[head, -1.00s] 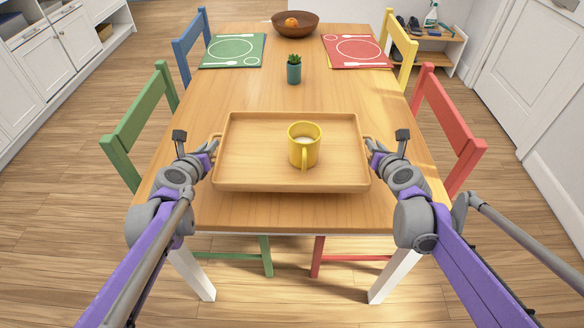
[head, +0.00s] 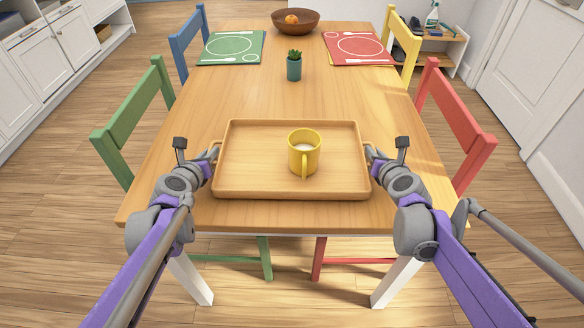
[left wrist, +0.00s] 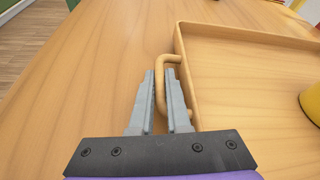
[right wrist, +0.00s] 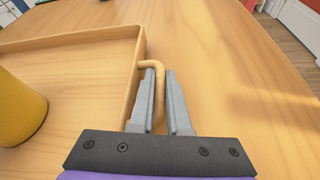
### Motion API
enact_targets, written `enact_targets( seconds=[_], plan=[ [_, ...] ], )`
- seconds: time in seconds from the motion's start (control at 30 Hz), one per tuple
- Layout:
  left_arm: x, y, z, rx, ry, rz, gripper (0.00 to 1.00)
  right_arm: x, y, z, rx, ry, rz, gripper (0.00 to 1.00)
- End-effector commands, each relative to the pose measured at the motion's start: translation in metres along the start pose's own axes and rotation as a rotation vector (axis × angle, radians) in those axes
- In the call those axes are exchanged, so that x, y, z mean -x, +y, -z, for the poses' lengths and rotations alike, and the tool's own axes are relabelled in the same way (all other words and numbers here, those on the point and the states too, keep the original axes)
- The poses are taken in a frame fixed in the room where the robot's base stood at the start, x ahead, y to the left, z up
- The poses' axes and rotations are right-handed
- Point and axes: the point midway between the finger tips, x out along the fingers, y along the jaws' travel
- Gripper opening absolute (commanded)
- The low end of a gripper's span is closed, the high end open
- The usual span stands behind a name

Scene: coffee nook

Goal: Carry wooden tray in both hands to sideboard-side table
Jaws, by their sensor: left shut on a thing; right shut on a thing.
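The wooden tray (head: 250,190) is in front of me over the near part of the wooden table (head: 270,95), looking level; I cannot tell whether it touches the tabletop. A yellow mug (head: 313,158) with a pale drink stands upright on it, right of its middle. My left gripper (head: 212,156) is shut on the tray's left handle (left wrist: 160,95), which shows between the fingers in the left wrist view. My right gripper (head: 371,156) is shut on the right handle (right wrist: 158,90), likewise between the fingers in the right wrist view.
A potted plant (head: 294,70) stands beyond the tray. Green (head: 220,48) and red (head: 345,45) placemats and a fruit bowl (head: 295,21) lie farther back. Green (head: 130,115), blue (head: 188,42), yellow (head: 403,45) and red (head: 455,115) chairs flank the table. White cabinets (head: 50,50) stand at left.

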Motion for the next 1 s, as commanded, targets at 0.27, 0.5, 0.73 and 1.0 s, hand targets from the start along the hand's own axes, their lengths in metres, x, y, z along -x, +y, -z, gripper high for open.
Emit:
enact_targets(
  seconds=[0.27,0.5,0.73,1.0],
  plan=[
    [-0.005,0.002,0.008,0.000,0.001,-0.001,0.31,-0.005,-0.002,0.008,0.000,0.001,0.001,0.31],
    [-0.005,0.002,0.008,0.000,0.001,0.000,0.45,-0.005,-0.002,0.008,0.000,0.001,0.000,0.45],
    [-0.003,0.000,0.004,0.001,0.001,0.002,0.45,-0.003,0.000,0.004,0.000,0.001,-0.001,0.45],
    [0.016,-0.007,-0.025,0.000,-0.006,0.003,0.45,0.016,0.007,-0.025,0.000,-0.006,-0.003,0.45]
  ],
)
